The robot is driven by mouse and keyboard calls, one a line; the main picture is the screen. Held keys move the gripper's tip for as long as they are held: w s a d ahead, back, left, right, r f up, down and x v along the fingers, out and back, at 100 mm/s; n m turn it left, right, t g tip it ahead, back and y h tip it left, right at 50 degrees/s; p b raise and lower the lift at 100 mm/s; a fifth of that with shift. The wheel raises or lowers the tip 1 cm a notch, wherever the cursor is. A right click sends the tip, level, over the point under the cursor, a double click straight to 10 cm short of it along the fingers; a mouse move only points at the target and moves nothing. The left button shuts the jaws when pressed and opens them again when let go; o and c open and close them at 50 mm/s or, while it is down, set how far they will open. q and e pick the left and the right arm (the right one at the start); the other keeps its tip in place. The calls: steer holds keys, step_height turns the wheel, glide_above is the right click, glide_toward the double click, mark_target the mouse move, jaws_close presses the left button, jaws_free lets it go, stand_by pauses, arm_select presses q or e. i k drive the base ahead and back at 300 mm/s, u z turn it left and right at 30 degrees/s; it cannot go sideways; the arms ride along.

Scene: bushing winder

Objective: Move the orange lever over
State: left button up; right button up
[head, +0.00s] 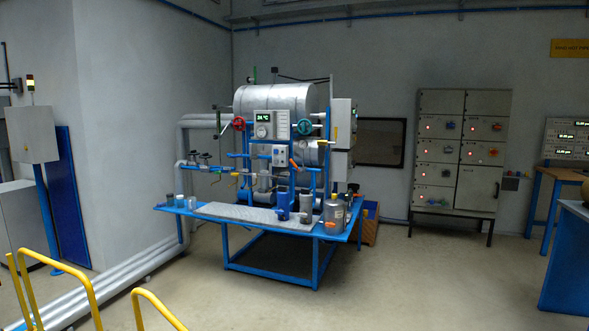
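A small orange lever-like part (294,164) shows at the front of the blue-framed machine, right of a small control box (279,154). It is too small to tell its exact position. Other small orange parts show on the grey switch cabinet, one at the upper right (497,127) and one below it (493,152). I cannot tell which is the task's lever. Neither of my grippers is in view.
The machine stands on a blue table (235,219) with cups and a metal can (334,216). Yellow rails (88,289) stand at the lower left. Silver pipes (123,272) run along the left wall. The floor before the table and cabinet (435,270) is clear. A blue bench (568,262) stands at right.

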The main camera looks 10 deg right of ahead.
mark_target(293, 164)
steer(key=z, duration=0.9)
steer(key=i, duration=4.05)
steer(key=u, duration=2)
steer(key=i, duration=1.8)
steer(key=z, duration=2.05)
